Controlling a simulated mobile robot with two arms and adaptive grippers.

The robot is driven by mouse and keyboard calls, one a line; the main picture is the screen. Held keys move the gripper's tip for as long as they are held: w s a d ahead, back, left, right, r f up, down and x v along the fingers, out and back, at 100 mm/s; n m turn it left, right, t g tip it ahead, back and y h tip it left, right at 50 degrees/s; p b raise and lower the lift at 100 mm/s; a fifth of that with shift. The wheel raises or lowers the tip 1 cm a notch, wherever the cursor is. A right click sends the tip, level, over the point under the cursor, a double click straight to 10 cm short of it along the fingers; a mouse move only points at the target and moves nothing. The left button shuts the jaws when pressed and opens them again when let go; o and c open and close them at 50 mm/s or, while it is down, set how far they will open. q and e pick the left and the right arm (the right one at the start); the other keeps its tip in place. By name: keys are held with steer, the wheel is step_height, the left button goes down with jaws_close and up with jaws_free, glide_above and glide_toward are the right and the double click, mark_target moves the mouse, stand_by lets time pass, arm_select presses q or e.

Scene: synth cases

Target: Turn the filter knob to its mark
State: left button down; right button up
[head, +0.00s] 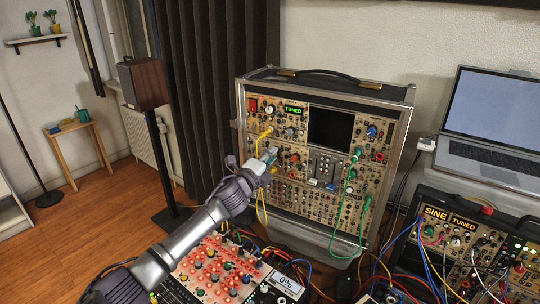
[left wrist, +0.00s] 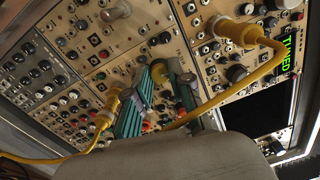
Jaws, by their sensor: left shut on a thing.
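The tall synth case (head: 408,130) stands upright on the table, its tan panel full of knobs and jacks. My left gripper (head: 270,155) reaches the left middle of this panel and is shut on a small knob there. In the left wrist view, the teal-padded fingers of my left gripper (left wrist: 162,90) close at the panel; the knob between them is mostly hidden, and I cannot read its pointer or mark. A green "TUNED" display (head: 293,110) is lit above; it also shows in the left wrist view (left wrist: 289,52). My right gripper is not in view.
A yellow cable (left wrist: 205,108) loops close by the fingers, with a yellow plug (left wrist: 236,33) beside them. Green cables (head: 345,205) hang at the panel's right. A smaller case (head: 465,215) and a laptop (head: 490,155) stand right.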

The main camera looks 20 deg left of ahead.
arm_select(q)
steer(key=n+p, duration=0.1)
steer(key=n, duration=0.4)
steer(key=n+p, duration=0.1)
steer(key=n, duration=0.2)
steer(key=shift+n+y, duration=0.4)
steer(key=n, duration=0.3)
steer(key=shift+p, duration=0.4)
steer(key=n, duration=0.4)
steer(key=shift+p, duration=0.3)
steer(key=n, duration=0.2)
steer(key=shift+n+g, duration=0.3)
steer(key=shift+n, duration=0.1)
steer(key=n, duration=0.3)
steer(key=shift+f, duration=0.1)
steer(key=n, duration=0.3)
steer(key=shift+n+h, duration=0.3)
steer(key=shift+n, duration=0.1)
steer(key=shift+n+b, duration=0.4)
steer(key=shift+n, duration=1.4)
